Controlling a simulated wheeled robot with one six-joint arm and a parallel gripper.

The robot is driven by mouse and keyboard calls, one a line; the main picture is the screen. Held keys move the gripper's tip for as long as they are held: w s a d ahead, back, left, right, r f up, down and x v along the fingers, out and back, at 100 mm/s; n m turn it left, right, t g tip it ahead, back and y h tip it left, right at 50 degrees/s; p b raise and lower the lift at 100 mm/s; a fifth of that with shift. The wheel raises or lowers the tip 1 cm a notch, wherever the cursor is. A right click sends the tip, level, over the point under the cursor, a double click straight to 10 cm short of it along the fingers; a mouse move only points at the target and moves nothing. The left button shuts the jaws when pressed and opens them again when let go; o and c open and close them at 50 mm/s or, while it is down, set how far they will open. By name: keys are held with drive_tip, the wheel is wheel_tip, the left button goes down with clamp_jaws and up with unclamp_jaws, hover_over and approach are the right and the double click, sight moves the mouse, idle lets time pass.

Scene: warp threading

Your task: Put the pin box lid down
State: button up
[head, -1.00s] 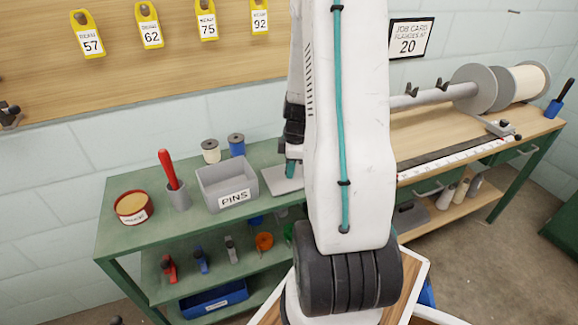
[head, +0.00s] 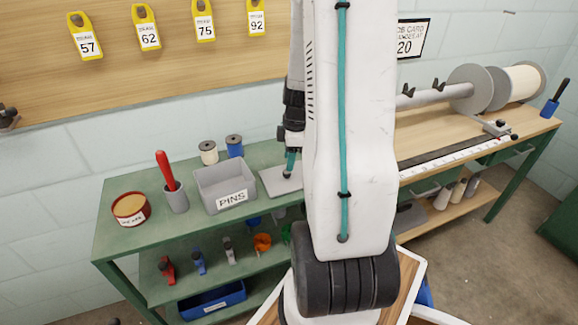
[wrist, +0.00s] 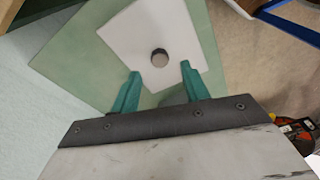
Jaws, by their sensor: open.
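The pin box lid is a flat grey plate (head: 284,180) with a dark round knob. It lies on the green bench top to the right of the open grey pin box (head: 226,184), which is marked PINS. In the wrist view the lid (wrist: 140,35) lies flat, with its knob in front of my fingertips. My gripper (wrist: 160,72) has its two teal fingers spread apart, empty, with the knob just beyond the gap between them. In the head view my gripper (head: 289,165) is over the lid, partly hidden by my arm.
Two thread spools (head: 234,146) stand behind the box. A grey cup (head: 175,198) with a red-handled tool and a round red tin (head: 131,208) stand to its left. The green bench top (head: 150,243) is clear along its front. A wooden bench (head: 440,130) stands at right.

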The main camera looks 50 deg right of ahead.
wheel_tip(320, 180, up, 7)
drive_tip(key=a+r+m, duration=0.2)
drive_tip(key=a+r, duration=0.5)
drive_tip(key=a, duration=0.3)
drive_tip(key=s+a+r+m, duration=0.3)
drive_tip(key=s+a, duration=0.3)
drive_tip(key=a, duration=0.4)
drive_tip(key=s+a+r+m+h, duration=0.1)
drive_tip(key=s+a+r+m, duration=0.2)
drive_tip(key=a, duration=0.7)
drive_tip(key=s+r, duration=0.2)
drive_tip(key=s, duration=0.1)
drive_tip(key=shift+a, duration=0.25)
drive_tip(key=shift+r, duration=0.1)
